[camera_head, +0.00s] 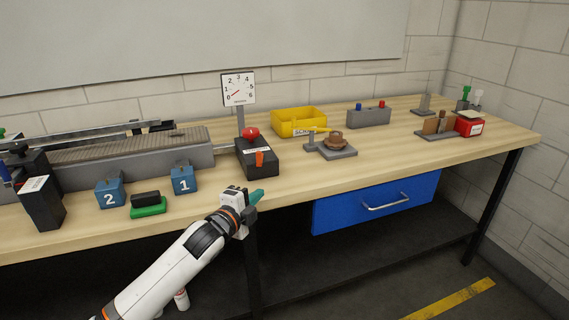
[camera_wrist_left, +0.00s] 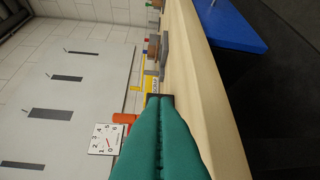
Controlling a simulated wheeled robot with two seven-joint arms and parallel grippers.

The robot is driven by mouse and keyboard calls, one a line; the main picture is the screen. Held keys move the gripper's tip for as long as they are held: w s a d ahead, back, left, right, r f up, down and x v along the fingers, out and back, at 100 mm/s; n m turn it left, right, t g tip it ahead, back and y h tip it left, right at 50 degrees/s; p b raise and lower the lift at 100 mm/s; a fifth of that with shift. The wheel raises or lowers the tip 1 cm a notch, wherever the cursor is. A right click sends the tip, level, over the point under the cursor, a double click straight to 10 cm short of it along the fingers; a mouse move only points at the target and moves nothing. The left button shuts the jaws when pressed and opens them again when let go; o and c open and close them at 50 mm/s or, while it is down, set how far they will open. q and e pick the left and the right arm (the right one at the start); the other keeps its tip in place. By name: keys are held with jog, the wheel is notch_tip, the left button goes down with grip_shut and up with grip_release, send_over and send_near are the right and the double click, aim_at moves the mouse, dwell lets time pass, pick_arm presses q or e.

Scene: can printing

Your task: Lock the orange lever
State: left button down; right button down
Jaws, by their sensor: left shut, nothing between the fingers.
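The orange lever (camera_head: 259,159) stands roughly upright on the front of a black box (camera_head: 262,170) with a red knob (camera_head: 250,134) on top. My left gripper (camera_head: 258,196) has teal fingers and is shut and empty. It is in front of and below the black box in the head view, near the table's front edge, apart from the lever. In the left wrist view, the shut fingers (camera_wrist_left: 158,130) fill the lower middle. An orange piece (camera_wrist_left: 124,118), likely the lever, shows beside them, partly hidden. My right gripper is not in view.
A dial gauge (camera_head: 238,90) stands behind the black box. Blue blocks 1 (camera_head: 183,180) and 2 (camera_head: 110,193) and a green-based stamp (camera_head: 148,207) are to the left. A yellow bin (camera_head: 299,121) and a scale (camera_head: 331,147) are to the right. A blue drawer (camera_head: 350,202) hangs below the table.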

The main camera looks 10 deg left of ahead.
aim_at(260, 161)
pick_arm(q)
jog(key=shift+m+t+h, duration=0.4)
jog(key=shift+m, duration=0.4)
jog(key=w+d+r, duration=0.1)
jog(key=w, duration=0.2)
jog(key=w+r, duration=0.2)
jog(key=w, duration=0.2)
jog(key=w+d+r, duration=0.1)
jog(key=w, duration=0.2)
jog(key=shift+w+d+r, duration=0.15)
jog(key=shift+w+d, duration=0.15)
jog(key=shift+d, duration=0.05)
jog(key=a, duration=0.3)
jog(key=shift+s+a+p, duration=0.2)
jog(key=shift+a+p, duration=0.05)
jog(key=shift+p, duration=0.15)
jog(key=shift+a, duration=0.3)
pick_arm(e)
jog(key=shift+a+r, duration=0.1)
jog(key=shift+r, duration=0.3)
pick_arm(q)
jog(key=shift+a, duration=0.1)
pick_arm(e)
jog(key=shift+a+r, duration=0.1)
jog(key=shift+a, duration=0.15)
